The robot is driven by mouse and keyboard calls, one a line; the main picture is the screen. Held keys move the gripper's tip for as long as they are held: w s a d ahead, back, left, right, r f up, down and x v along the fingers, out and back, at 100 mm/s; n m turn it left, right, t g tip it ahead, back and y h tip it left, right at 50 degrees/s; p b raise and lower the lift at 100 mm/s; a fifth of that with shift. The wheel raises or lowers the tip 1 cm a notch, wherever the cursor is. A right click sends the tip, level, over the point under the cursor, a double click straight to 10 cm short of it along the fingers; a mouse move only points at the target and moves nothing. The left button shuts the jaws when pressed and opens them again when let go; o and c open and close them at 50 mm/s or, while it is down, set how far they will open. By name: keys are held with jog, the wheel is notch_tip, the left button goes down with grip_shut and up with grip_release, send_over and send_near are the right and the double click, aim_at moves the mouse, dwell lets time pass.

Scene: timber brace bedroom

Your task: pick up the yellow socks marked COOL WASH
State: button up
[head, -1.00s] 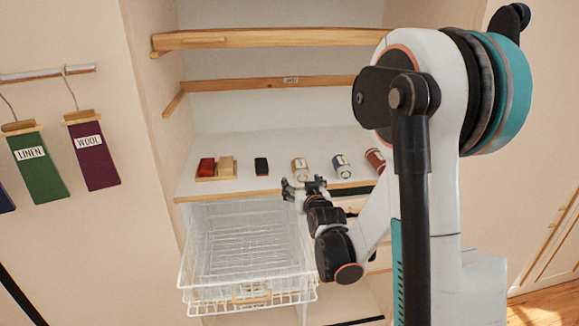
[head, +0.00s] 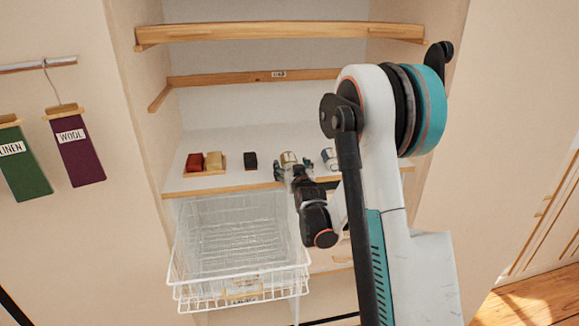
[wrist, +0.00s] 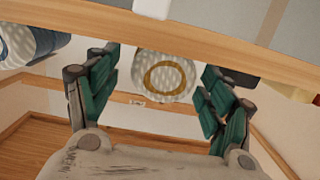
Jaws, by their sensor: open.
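A pale tan-yellow rolled bundle (head: 289,158) lies on the white shelf near its front edge, and seems to be the yellow socks. In the wrist view it shows as a speckled roll with a yellow-brown ring (wrist: 166,78) on its end. No COOL WASH lettering is readable on it. My gripper (head: 291,170) is at the shelf's front edge, right at the roll and partly covering it. In the wrist view the green-padded fingers (wrist: 160,82) are open, with the roll between them. Contact cannot be told.
A blue-and-white roll (head: 329,158) lies to the right. A black item (head: 250,160) and a wooden tray (head: 205,173) with red and yellow blocks are to the left. A white wire basket (head: 240,272) juts out below the shelf. A wooden rail (head: 270,77) crosses above.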

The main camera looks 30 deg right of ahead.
aim_at(288, 158)
jog(key=b+x, duration=0.1)
jog(key=x, duration=0.3)
jog(key=shift+w+d, duration=0.2)
jog(key=shift+w, duration=0.05)
jog(key=c, duration=1.2)
